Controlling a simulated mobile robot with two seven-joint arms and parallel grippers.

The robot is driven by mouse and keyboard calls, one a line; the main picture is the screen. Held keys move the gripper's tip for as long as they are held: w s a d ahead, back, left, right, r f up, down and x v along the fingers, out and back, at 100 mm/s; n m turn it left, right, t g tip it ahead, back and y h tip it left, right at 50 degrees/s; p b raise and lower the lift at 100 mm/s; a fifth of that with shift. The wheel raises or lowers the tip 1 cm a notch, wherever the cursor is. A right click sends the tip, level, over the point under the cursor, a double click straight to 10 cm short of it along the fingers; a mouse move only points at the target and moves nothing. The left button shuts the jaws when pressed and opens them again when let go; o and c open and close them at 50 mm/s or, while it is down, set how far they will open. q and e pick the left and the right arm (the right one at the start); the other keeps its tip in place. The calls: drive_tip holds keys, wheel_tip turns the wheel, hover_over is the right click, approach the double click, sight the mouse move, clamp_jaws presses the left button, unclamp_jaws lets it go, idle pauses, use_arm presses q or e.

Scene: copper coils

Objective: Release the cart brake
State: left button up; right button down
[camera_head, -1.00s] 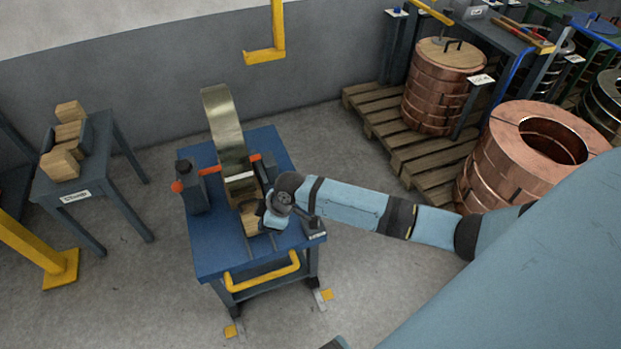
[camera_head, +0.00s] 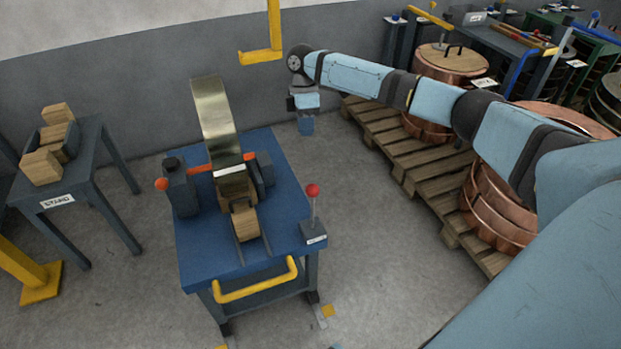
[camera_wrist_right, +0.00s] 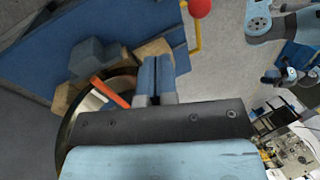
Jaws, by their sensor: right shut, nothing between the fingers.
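The blue cart (camera_head: 200,262) stands in the middle of the head view with a yellow handle (camera_head: 258,284) at its front. The brake lever (camera_head: 313,190), a thin rod with a red ball knob, stands upright on a dark labelled base (camera_head: 314,233) at the cart's front right corner. The red knob also shows at the top of the right wrist view (camera_wrist_right: 199,8). My right gripper (camera_head: 306,127) is above and behind the lever, to the right of the cart, clear of it. In the right wrist view its fingers (camera_wrist_right: 156,62) are together and empty. My left gripper cannot be made out.
A metal ring (camera_head: 215,112) stands on the cart between dark blocks with orange arms, with a wooden block (camera_head: 245,222) before it. A stand (camera_head: 57,201) with wooden blocks is left. Copper coils (camera_head: 492,215) and a pallet (camera_head: 400,165) are right. A yellow wall bracket (camera_head: 262,57) hangs behind.

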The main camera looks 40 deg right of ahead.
use_arm(q)
drive_tip(key=shift+w+d+f+b, duration=0.1)
drive_tip(key=shift+d+f+b, duration=0.1)
drive_tip(key=shift+b, duration=0.8)
use_arm(e)
drive_tip(key=s+a+f, duration=0.3)
drive_tip(key=s+f, duration=0.3)
drive_tip(key=f, duration=0.4)
drive_tip(key=shift+f, duration=0.2)
drive_tip(key=shift+s, duration=0.15)
